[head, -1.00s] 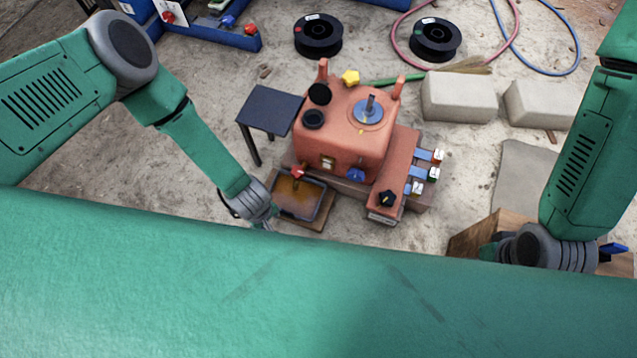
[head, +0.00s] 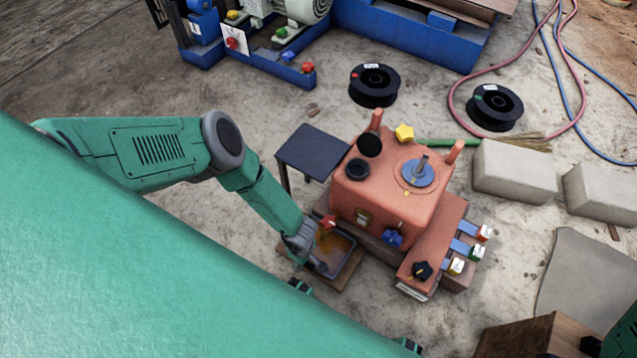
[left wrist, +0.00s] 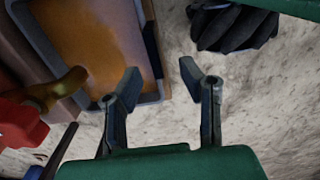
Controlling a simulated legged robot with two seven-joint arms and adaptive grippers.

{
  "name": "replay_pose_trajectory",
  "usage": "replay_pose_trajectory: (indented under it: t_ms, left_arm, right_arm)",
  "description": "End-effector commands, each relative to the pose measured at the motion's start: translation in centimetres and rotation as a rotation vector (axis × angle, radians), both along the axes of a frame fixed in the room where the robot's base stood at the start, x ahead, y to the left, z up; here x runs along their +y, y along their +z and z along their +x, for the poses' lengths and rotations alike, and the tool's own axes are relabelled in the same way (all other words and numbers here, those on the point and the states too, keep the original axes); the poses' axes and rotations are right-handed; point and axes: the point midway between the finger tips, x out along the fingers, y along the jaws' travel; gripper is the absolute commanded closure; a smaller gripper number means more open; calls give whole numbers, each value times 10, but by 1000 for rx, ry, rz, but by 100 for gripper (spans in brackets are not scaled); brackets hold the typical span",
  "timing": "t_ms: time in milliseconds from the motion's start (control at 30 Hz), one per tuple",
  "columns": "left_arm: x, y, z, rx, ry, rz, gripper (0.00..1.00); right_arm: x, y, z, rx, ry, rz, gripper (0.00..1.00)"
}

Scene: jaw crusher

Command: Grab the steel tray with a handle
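The steel tray (head: 352,262) has a grey rim and a brown, rusty-looking inside. It lies on a board at the lower left of the orange machine (head: 390,190). In the left wrist view the tray's rim (left wrist: 152,98) fills the upper left, with a dark part along its right side that may be the handle. My left gripper (left wrist: 160,76) is open and empty, its two fingers apart just beside the tray's near right corner. In the head view the left gripper (head: 316,264) is over the tray's left edge, partly hidden. My right gripper is not visible.
A red valve with a brass spout (left wrist: 55,90) stands close left of the gripper, overhanging the tray. A dark ribbed object (left wrist: 235,27) lies at upper right. A dark small table (head: 312,150) stands behind the tray. Bare ground lies left of it.

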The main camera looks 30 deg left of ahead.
Motion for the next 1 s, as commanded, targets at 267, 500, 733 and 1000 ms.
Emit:
replay_pose_trajectory:
  t_ms: [267,500,733,1000]
  left_arm:
    - [-6,-40,5,1,1,1,66]
    - [-6,-50,6,0,-2,0,66]
    - [-5,-49,6,0,-2,0,94]
    - [-6,-49,6,-1,-2,0,100]
  right_arm:
    - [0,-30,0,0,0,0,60]
    - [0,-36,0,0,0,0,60]
    - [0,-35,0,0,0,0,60]
    - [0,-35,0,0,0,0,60]
